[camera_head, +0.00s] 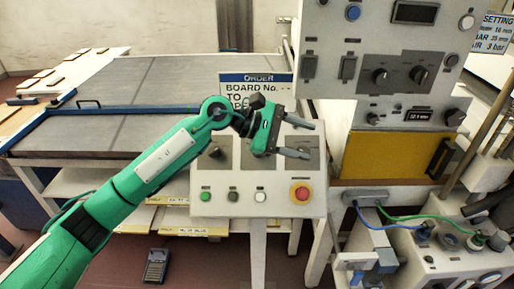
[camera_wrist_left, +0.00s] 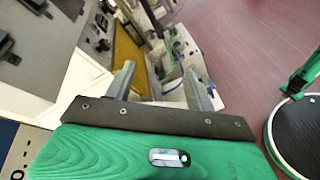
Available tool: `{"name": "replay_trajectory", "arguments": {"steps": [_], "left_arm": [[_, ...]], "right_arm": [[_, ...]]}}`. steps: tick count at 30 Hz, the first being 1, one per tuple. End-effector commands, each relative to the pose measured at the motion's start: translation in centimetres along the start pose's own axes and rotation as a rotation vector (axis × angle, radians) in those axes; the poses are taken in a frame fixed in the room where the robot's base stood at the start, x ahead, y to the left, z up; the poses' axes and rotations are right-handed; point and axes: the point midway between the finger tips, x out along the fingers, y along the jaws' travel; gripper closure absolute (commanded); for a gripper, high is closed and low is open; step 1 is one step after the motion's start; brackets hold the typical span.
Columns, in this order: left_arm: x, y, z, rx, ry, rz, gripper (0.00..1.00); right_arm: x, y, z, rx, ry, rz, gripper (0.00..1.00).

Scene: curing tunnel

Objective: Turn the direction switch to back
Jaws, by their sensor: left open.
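The sloped control console (camera_head: 258,208) stands in the middle of the head view. A dark rotary knob (camera_head: 215,151) sits on a grey plate at its upper left. Another grey plate (camera_head: 312,163) at its upper right is partly covered by my gripper. I cannot read which switch is the direction switch or how it is set. My left gripper (camera_head: 304,138) is open and empty over the console's upper right, with its fingers pointing right. In the left wrist view the open fingers (camera_wrist_left: 160,88) have nothing between them. My right gripper is not in view.
A red emergency button (camera_head: 300,192) and several small buttons line the console's front. A tall cabinet (camera_head: 372,98) with knobs rises to the right, above fittings with hoses. A grey table (camera_head: 140,85) with a blue rail lies behind left. An order sign (camera_head: 240,84) stands behind the gripper.

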Motion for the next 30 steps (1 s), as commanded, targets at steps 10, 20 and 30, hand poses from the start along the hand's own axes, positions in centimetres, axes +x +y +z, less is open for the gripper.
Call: {"name": "replay_trajectory", "arguments": {"steps": [10,20,30], "left_arm": [[-9.9,3.5,-6.7,0.406,0.591,-0.479,0.45],[-14.0,4.6,-8.0,0.453,0.743,-0.623,0.45],[-10.3,2.4,-12.3,0.450,0.736,-0.623,0.45]], "right_arm": [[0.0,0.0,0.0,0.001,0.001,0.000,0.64],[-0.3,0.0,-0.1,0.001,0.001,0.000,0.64],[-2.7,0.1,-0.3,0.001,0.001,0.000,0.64]]}}
